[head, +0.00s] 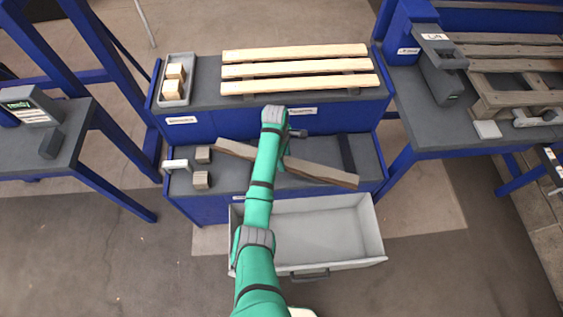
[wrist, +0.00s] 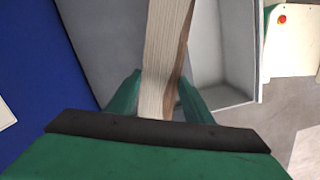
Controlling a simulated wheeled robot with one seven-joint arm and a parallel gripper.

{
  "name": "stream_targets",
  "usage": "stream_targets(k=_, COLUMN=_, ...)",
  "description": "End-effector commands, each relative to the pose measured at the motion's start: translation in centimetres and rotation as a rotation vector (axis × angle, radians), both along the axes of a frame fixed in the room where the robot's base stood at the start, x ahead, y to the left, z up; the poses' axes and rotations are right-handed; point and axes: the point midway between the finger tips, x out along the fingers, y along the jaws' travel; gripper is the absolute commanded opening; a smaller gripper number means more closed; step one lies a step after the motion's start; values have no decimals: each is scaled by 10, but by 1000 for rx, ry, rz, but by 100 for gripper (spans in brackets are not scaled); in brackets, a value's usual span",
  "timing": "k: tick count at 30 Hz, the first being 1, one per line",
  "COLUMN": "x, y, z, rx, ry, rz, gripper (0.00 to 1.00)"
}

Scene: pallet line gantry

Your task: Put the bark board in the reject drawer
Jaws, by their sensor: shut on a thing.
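The bark board (head: 325,173) is a long grey-brown plank lying slantwise over the lower grey bench top, with its right end near the front edge. My green arm crosses in front of its middle. In the wrist view the board (wrist: 165,45) runs between the fingers, with a brown bark edge on its right side. My gripper (wrist: 160,100) is shut on it. I cannot tell whether the board touches the bench. The reject drawer (head: 374,225) is a light grey open tray below the bench front, pulled out and empty where visible. It also shows in the wrist view (wrist: 222,92).
Several pale boards (head: 295,70) lie on the upper shelf beside a tray (head: 164,96) of wooden blocks. A worn pallet (head: 510,75) sits on the right bench. Floor in front is clear.

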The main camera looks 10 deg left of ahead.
Motion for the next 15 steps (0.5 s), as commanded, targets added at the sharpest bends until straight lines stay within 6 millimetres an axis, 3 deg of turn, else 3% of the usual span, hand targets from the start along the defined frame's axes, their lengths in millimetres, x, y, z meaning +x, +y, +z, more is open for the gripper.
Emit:
stream_targets(k=10, x=14, y=13, z=-24, rx=0, ry=2, rz=-1, gripper=17)
stream_targets(k=15, x=13, y=12, z=-46, rx=1, ry=2, rz=-2, gripper=17)
